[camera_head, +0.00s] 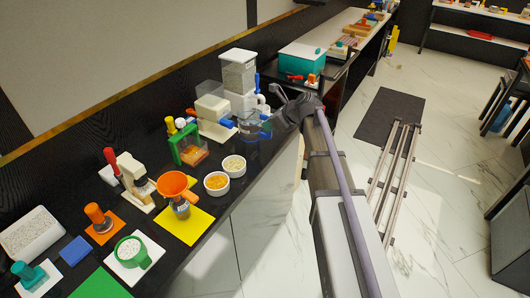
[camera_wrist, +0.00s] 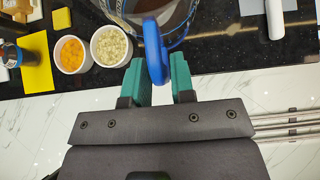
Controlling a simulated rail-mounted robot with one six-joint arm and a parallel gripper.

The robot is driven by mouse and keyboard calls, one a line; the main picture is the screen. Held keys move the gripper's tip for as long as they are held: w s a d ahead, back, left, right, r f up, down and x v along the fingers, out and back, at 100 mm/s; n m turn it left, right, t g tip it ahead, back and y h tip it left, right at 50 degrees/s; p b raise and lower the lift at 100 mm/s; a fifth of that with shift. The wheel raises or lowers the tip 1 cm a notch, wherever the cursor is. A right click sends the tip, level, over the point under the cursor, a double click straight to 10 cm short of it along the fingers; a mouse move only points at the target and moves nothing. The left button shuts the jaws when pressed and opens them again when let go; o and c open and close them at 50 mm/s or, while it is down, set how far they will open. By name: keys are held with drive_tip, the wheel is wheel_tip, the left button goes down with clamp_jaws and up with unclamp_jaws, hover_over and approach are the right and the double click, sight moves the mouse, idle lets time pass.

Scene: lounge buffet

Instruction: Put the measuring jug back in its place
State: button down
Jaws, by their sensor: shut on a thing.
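The measuring jug (camera_head: 254,123) is clear with a blue handle and rim band. In the head view it is at the counter's front edge, right of the cream and white machine, partly hidden by my gripper (camera_head: 284,112). In the wrist view the jug (camera_wrist: 182,12) is at the top, with its blue handle (camera_wrist: 154,50) between the green fingers of my gripper (camera_wrist: 157,78). My gripper is shut on the handle. I cannot tell whether the jug touches the counter. Its place is not clearly marked in view.
Two white bowls, one with orange bits (camera_head: 217,183) and one with pale bits (camera_head: 234,165), stand left of the jug. A grain dispenser (camera_head: 238,72) is behind.

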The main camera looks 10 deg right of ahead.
wheel_tip(320, 180, down, 9)
drive_tip(key=b, duration=0.6)
drive_tip(key=shift+r+b, duration=0.15)
drive_tip(key=shift+b, duration=0.25)
drive_tip(key=shift+r, duration=0.25)
drive_tip(key=shift+f, duration=0.15)
drive_tip(key=c, duration=1)
unclamp_jaws()
drive_tip(key=shift+o, duration=0.2)
drive_tip(key=p+v, duration=0.9)
drive_tip(key=v, duration=0.3)
drive_tip(key=s+a+f+n+g+h, duration=0.1)
drive_tip(key=s+a+n+g+h, duration=0.1)
drive_tip(key=s+n, duration=0.5)
drive_tip(key=s+a+f+n+g+h, duration=0.2)
drive_tip(key=s+a+n, duration=0.2)
drive_tip(key=s+n, duration=0.4)
drive_tip(key=s+a+f+n+g+h, duration=0.2)
drive_tip(key=s+n, duration=0.5)
drive_tip(key=n, duration=0.5)
drive_tip(key=shift+s+a+f+g+h+b, duration=0.25)
drive_tip(key=shift+a+g+h, duration=0.25)
drive_tip(key=shift+a, duration=0.65)
